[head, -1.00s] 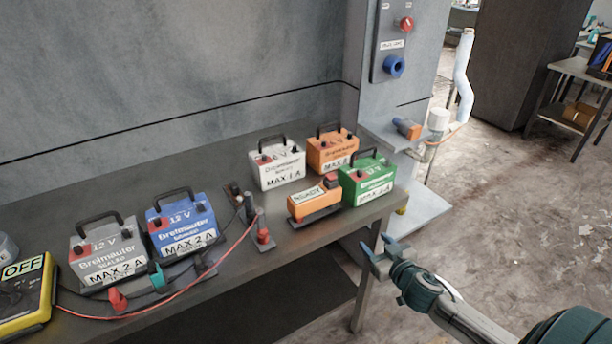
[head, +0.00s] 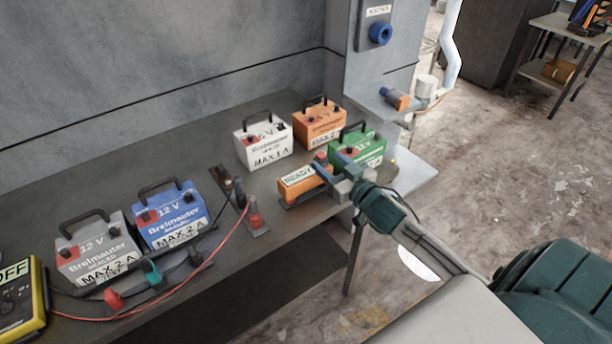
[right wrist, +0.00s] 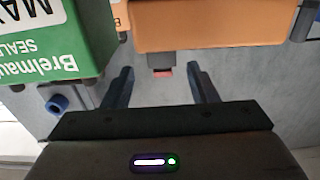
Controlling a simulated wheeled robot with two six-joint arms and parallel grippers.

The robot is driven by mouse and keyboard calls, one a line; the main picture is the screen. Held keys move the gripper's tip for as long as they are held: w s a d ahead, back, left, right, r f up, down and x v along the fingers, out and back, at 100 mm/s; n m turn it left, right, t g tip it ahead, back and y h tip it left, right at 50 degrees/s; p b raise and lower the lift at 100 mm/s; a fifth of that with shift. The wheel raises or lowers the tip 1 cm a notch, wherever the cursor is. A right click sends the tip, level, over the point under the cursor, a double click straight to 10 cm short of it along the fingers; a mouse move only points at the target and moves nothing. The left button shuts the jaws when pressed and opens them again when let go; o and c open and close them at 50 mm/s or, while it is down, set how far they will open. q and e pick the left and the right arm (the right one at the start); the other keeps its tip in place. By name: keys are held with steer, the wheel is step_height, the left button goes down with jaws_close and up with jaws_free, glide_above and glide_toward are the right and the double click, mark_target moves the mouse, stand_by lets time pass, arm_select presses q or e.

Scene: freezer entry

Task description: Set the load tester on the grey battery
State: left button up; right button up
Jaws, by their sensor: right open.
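The grey battery (head: 97,252), with a black handle and a "MAX 2 A" label, stands at the left of the bench. An orange box labelled "READY" (head: 303,183), which looks like the load tester, lies low on the bench before the green battery (head: 368,150). My right gripper (head: 333,162) is open at the box's right end and covers that end in the head view. In the right wrist view, the open fingers (right wrist: 163,85) point at an orange body (right wrist: 215,25), apparently this box, with a small grey-and-red part between them. Contact is unclear. My left gripper is out of view.
A blue battery (head: 170,215) stands right beside the grey one. White (head: 263,145) and orange (head: 320,125) batteries stand behind the box. A yellow meter (head: 22,300) reading "OFF" has leads crossing the bench front. A red clamp (head: 255,213) stands mid-bench.

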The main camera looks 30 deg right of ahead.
mark_target(323, 160)
steer(key=shift+w+a+f+p, duration=0.15)
steer(key=shift+w+a+p, duration=0.1)
steer(key=shift+w, duration=1.1)
steer(key=shift+w+a+f+p, duration=0.1)
steer(key=shift+w+p, duration=0.15)
steer(key=shift+w, duration=1.1)
steer(key=shift+c, duration=0.2)
steer(key=shift+r, duration=0.15)
jaws_close()
